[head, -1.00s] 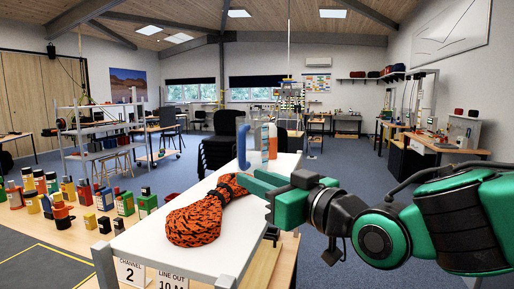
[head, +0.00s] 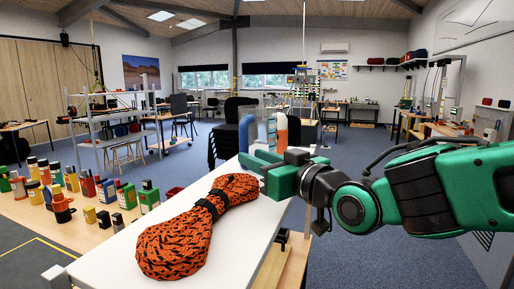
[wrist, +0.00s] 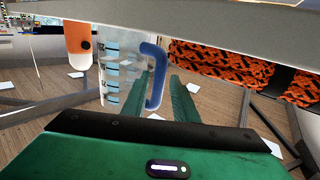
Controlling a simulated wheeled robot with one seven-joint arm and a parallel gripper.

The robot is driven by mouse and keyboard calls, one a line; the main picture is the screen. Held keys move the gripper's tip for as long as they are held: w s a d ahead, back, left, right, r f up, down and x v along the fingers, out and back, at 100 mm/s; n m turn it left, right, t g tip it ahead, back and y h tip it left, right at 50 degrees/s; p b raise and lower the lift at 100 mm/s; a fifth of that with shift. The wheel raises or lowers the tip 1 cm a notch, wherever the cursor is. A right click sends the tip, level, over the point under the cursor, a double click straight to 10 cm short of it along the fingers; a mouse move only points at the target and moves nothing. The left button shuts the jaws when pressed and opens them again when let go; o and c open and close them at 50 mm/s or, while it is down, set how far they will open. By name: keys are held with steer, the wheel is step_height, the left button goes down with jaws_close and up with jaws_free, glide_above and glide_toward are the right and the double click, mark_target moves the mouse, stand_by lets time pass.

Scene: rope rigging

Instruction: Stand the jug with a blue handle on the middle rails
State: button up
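The clear jug with blue measuring marks (wrist: 120,68) stands upright at the far end of the white shelf, and its blue handle (wrist: 156,85) faces my gripper in the wrist view. In the head view the blue handle (head: 245,133) shows just beyond my fingers, while the clear body is hard to make out. My gripper (head: 256,162) is open. In the wrist view its two green fingers (wrist: 163,95) lie on either side of the handle's upright bar, with a gap showing. I cannot pick out the middle rails with certainty.
An orange bottle (head: 282,132) stands close beside the jug. A bundled orange and black rope (head: 180,243) covers much of the near white shelf (head: 125,250). Several small bottles and boxes stand on the wooden bench (head: 95,235) at left. A grey rack (head: 118,143) stands farther back.

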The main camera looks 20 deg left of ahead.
mark_target(254, 141)
steer(key=shift+x, duration=2.65)
steer(key=shift+w+f, duration=0.1)
jaws_close()
